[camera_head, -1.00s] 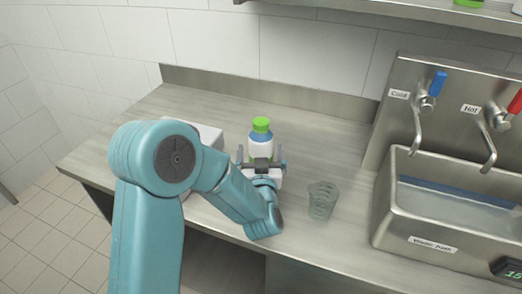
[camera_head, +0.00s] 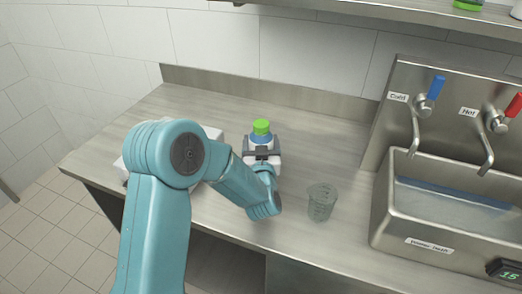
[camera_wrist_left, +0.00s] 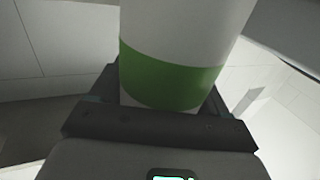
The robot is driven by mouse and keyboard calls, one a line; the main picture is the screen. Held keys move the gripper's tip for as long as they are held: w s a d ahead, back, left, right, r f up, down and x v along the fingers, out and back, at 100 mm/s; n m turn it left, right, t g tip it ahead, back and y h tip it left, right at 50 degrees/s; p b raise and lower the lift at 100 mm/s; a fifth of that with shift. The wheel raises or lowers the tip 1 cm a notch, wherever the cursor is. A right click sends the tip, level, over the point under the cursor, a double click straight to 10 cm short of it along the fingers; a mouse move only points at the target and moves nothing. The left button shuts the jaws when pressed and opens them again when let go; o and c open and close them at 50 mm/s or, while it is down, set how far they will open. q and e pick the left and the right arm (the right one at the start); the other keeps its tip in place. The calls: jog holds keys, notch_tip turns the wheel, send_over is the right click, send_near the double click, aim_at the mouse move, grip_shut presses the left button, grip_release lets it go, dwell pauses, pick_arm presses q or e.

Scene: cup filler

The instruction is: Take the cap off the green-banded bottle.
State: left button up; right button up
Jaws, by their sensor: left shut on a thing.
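In the left wrist view the bottle (camera_wrist_left: 185,30) fills the top middle, white with a broad green band (camera_wrist_left: 168,75). My left gripper (camera_head: 262,155) comes from the front and is shut around the bottle's body below the cap. The gripper hides the bottle's lower part in the head view. My right gripper is not in view.
A clear cup (camera_head: 321,203) stands right of the bottle. The steel sink (camera_head: 398,215) with cold (camera_head: 416,120) and hot (camera_head: 487,135) taps is at the right. A white object (camera_head: 213,133) is partly hidden behind my left arm. The counter behind the bottle is bare.

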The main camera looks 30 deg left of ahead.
pick_arm(q)
jog(key=shift+r, duration=0.2)
notch_tip(320, 180, up, 20)
jog(key=p, duration=0.1)
jog(key=shift+f, duration=0.1)
jog(key=o, duration=0.9)
jog(key=c, duration=1.1)
